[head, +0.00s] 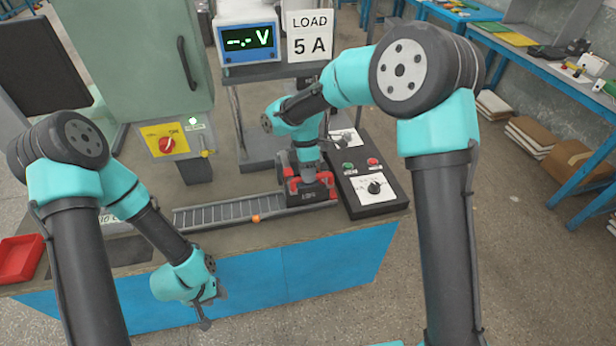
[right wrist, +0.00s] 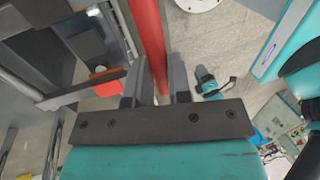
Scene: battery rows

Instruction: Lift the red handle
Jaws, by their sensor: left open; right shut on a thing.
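A black battery-like block (head: 310,196) with red parts stands at the right end of the roller track. The red handle (head: 325,178) shows on it, partly hidden by my right gripper (head: 307,166). In the right wrist view the handle is a long red bar (right wrist: 148,40) running between the two fingers of my right gripper (right wrist: 160,78), which is shut on it. Whether the block is clear of the track cannot be told. My left gripper (head: 207,305) is open and empty, in front of the bench's blue front panel.
The roller track (head: 225,213) has an orange stop (head: 256,218). A black control box (head: 352,172) with buttons and a knob stands close right of the block. A red tray (head: 18,258) lies far left.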

